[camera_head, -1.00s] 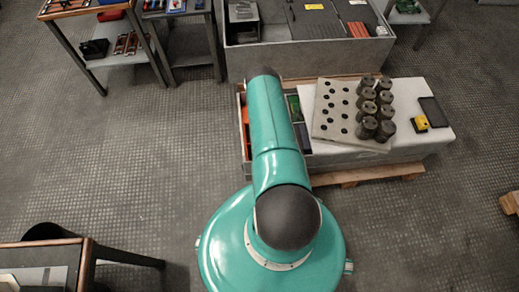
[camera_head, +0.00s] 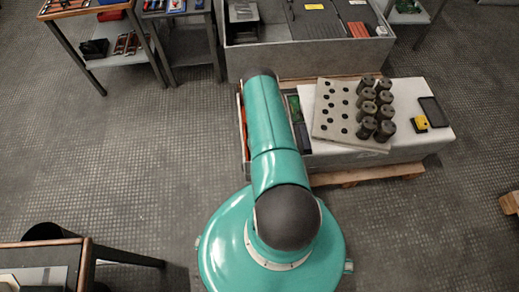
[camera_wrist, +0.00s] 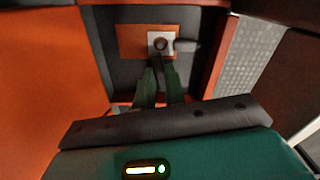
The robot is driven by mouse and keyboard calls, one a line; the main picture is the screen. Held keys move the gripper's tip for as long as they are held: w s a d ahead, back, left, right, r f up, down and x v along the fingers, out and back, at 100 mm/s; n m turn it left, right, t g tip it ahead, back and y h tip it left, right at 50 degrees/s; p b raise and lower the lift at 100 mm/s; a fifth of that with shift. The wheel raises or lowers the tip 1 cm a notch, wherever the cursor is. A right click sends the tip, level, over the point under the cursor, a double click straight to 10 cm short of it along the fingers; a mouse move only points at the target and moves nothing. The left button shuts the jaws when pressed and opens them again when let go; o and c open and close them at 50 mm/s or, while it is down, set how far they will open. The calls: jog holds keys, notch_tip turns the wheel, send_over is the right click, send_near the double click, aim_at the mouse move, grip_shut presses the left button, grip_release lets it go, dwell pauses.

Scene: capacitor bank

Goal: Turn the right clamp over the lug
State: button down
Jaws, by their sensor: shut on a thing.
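In the wrist view, my gripper (camera_wrist: 159,88) has two dark green fingers closed on a narrow dark bar (camera_wrist: 158,66), which looks like the clamp. The bar runs from the fingertips up to a pale square plate (camera_wrist: 153,37). A round dark brown piece (camera_wrist: 161,44), perhaps the lug or a bolt, sits on that plate. A grey bar (camera_wrist: 187,47) sticks out to its right. Behind lies an orange-brown panel (camera_wrist: 130,40). I cannot tell left clamp from right clamp for certain. In the head view my arm hides the gripper and clamp.
Orange walls (camera_wrist: 35,80) stand close around the gripper in the wrist view. In the head view, a pale bench (camera_head: 410,143) right of my arm holds a drilled plate (camera_head: 336,108), several dark cylinders (camera_head: 384,97) and a yellow item (camera_head: 420,123).

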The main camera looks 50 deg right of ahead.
jog(key=shift+m, duration=1.3)
jog(key=c, duration=1.7)
grip_release()
jog(key=shift+c, duration=0.2)
notch_tip(320, 180, up, 14)
jog(key=shift+f, duration=0.1)
